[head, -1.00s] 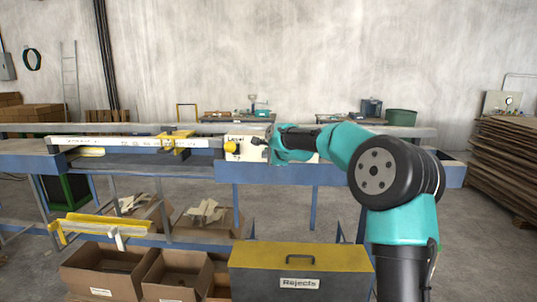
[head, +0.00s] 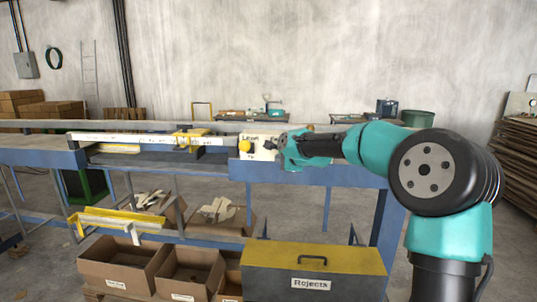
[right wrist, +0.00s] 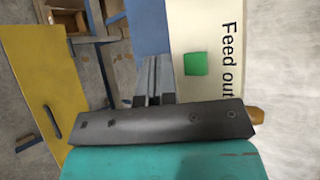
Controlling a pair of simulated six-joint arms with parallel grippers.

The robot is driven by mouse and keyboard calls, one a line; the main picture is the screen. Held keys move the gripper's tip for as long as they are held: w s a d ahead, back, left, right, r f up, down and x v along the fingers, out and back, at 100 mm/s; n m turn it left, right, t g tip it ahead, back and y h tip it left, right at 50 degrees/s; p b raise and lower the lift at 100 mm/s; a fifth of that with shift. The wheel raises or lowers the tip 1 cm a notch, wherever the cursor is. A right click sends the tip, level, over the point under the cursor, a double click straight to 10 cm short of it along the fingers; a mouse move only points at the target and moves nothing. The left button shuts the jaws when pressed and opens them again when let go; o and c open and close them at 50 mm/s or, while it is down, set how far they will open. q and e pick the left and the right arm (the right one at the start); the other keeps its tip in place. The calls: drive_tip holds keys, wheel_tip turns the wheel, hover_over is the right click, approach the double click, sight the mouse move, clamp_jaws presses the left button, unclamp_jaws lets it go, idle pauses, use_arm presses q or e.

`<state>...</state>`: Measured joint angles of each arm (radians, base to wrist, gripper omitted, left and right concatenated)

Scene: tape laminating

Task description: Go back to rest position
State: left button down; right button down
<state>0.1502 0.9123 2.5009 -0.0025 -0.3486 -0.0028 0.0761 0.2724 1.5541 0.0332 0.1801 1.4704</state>
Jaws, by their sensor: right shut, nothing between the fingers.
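My right gripper (head: 272,145) is at the middle of the head view, in front of the cream control panel (head: 254,152) on the blue bench. Its fingers are shut with nothing between them. In the right wrist view the shut fingers (right wrist: 154,85) show beside the panel, which carries a green square button (right wrist: 195,64) and the words "Feed out". I cannot tell whether the fingertips touch the panel. A yellow knob (head: 244,146) sits on the panel's left part. My left gripper is in neither current view.
The blue bench (head: 330,174) runs across the view. A long white bar (head: 110,138) with a yellow clamp lies on it at left. A grey Rejects box (head: 290,284) with a yellow lid stands low in front, beside open cardboard boxes (head: 115,268). Stacked sheets (head: 518,165) stand at far right.

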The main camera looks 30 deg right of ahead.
drive_tip(key=s+a+f+n+g, duration=0.2)
drive_tip(key=a+f+n, duration=0.15)
drive_tip(key=f, duration=0.75)
drive_tip(key=s+a+f+n+g+y, duration=0.15)
drive_tip(key=a+f, duration=0.25)
drive_tip(key=f, duration=0.8)
drive_tip(key=s+a+f+n+g, duration=0.2)
drive_tip(key=s+a+f+n, duration=0.1)
drive_tip(key=f, duration=0.8)
drive_tip(key=s+a+f+n+g, duration=0.3)
drive_tip(key=s+a+f+n, duration=0.2)
drive_tip(key=s+f, duration=0.6)
drive_tip(key=s+a+f+n+g+y, duration=0.1)
drive_tip(key=s+a+f+n+g, duration=0.2)
drive_tip(key=s+f, duration=0.8)
drive_tip(key=s+a+n, duration=0.2)
drive_tip(key=s, duration=0.5)
drive_tip(key=shift+f+n+g, duration=0.15)
drive_tip(key=shift+n+g, duration=0.2)
drive_tip(key=shift+n, duration=0.05)
drive_tip(key=shift+w, duration=0.1)
idle(0.5)
